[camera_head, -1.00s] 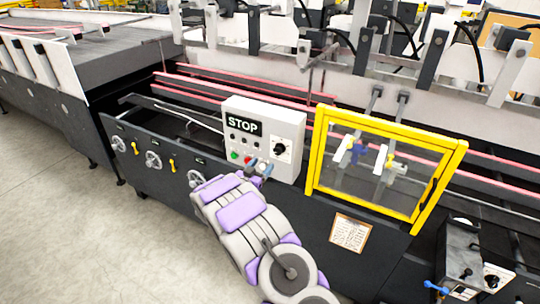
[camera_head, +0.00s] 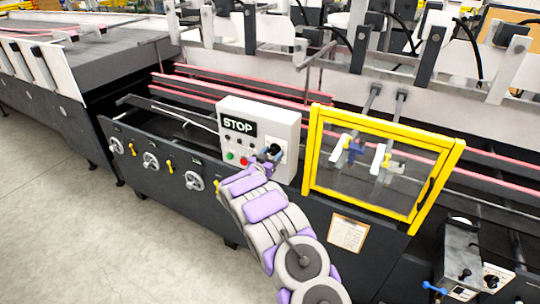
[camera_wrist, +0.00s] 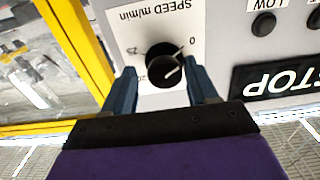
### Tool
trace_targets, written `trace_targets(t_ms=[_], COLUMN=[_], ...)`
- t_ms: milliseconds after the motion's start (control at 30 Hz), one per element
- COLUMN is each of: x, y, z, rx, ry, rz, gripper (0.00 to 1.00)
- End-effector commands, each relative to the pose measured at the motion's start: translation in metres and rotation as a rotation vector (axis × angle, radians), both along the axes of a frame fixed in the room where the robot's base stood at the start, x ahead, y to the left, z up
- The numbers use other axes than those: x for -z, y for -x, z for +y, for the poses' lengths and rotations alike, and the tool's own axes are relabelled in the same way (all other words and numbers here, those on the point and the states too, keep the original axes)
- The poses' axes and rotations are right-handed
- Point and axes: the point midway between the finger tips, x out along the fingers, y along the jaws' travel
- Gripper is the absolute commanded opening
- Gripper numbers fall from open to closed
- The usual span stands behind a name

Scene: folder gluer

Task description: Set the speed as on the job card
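The black speed knob (camera_wrist: 163,62) sits on a white plate marked "SPEED m/min" (camera_wrist: 157,18), upside down in the wrist view. A 0 and a 25 are readable on the dial. A white mark on the knob slants to the picture's right. My gripper (camera_wrist: 162,75) is open, with one blue-grey finger on each side of the knob; contact is not clear. In the head view my gripper (camera_head: 265,160) is at the right part of the white control box (camera_head: 290,112), partly covering the knob (camera_head: 275,150). A paper card (camera_head: 347,233) is on the machine front, its text unreadable.
A STOP label (camera_head: 239,127) and green (camera_head: 230,156) and red (camera_head: 244,162) buttons are left of the knob. A yellow-framed guard (camera_head: 313,155) stands close on the right. Handwheels (camera_head: 150,160) line the front panel. Open floor lies at left.

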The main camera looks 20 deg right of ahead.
Motion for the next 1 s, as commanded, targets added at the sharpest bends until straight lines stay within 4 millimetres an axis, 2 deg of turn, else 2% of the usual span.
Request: trace_targets(t_ms=[33, 500, 767, 1000], x=[-0.0003, -0.0023, -0.0026, -0.0025], y=[-0.0003, 0.0009, -0.0003, -0.0006], z=[0.0025, 0.0095, 0.0091, 0.0085], rx=[-0.002, -0.004, -0.005, -0.004], ry=[0.001, 0.006, -0.004, -0.067], rz=[0.0, -0.001, -0.017, -0.099], gripper=[0.53, 0.1, 0.1, 0.1])
